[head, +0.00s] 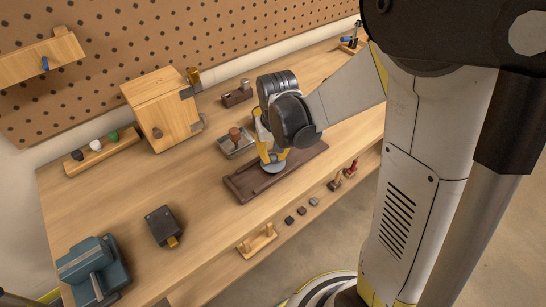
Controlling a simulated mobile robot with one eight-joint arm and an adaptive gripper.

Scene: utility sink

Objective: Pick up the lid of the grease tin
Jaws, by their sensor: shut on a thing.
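My gripper (273,158) points down with its yellow fingers on a small round blue-grey piece, which I take to be the lid of the grease tin (272,169). The fingers are shut on it. The lid is at the level of the dark brown tray (245,190) or just above it; I cannot tell whether it touches. The tin's body cannot be made out, and the gripper's palm hides part of the area behind the fingers.
A grey block with a brown knob (236,142) stands close left of my gripper. A wooden box (165,110) is at the back, under the pegboard (200,40). A black box (163,226) and a blue vise-like tool (92,268) are front left. Bench between is clear.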

